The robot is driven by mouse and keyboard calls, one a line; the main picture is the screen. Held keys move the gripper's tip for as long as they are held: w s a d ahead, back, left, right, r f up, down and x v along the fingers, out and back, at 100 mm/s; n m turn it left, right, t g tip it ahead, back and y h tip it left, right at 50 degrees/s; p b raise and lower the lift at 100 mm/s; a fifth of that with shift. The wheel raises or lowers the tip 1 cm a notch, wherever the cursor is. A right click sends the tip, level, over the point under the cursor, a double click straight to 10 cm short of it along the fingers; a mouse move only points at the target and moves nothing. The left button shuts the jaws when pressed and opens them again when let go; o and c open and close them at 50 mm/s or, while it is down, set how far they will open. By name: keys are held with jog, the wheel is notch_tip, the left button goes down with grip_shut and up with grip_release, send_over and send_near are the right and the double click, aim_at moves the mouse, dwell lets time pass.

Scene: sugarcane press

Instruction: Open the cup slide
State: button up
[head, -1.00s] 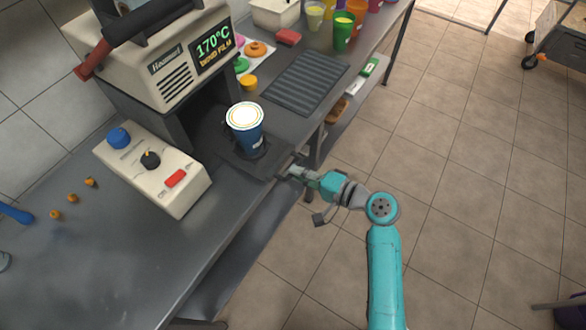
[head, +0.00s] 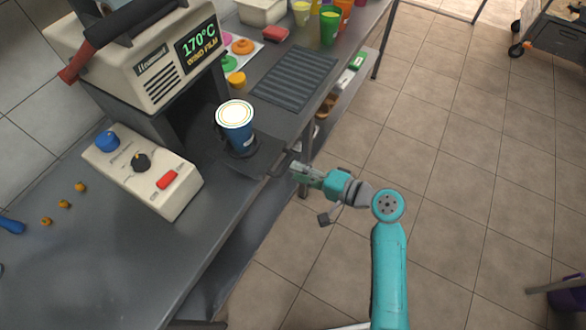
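The cup slide (head: 257,161) is a dark flat plate under the sealing machine, jutting toward the counter's front edge. Its dark handle (head: 281,165) sticks out at the front edge. A blue cup (head: 238,132) with a pale round top stands upright in the slide's holder, in front of the machine's dark opening. My gripper (head: 293,168) is just right of the handle, pointing left at it. A small gap seems to show between them, but contact is hard to judge. The fingers are too small to tell open from shut.
The sealing machine (head: 140,72) reads 170°C. Its control box (head: 143,172) sits left of the slide. A ribbed dark mat (head: 294,79) and colored cups (head: 329,28) lie farther along the counter.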

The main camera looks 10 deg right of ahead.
jog(key=v, duration=0.9)
jog(key=shift+s+f, duration=0.1)
dwell(0.3)
jog(key=s+d+f+m+t+h, duration=0.1)
jog(key=s+d+f+t+h, duration=0.1)
jog(key=s+f+h, duration=1.1)
jog(key=s+d+r+n+t, duration=0.1)
jog(key=s+r+n+t, duration=0.2)
jog(key=s+r+n, duration=0.5)
jog(key=s+r, duration=0.6)
jog(key=s, duration=0.3)
jog(key=shift+d+n+y, duration=0.3)
jog(key=shift+d+y, duration=0.1)
jog(key=shift+s+r, duration=0.1)
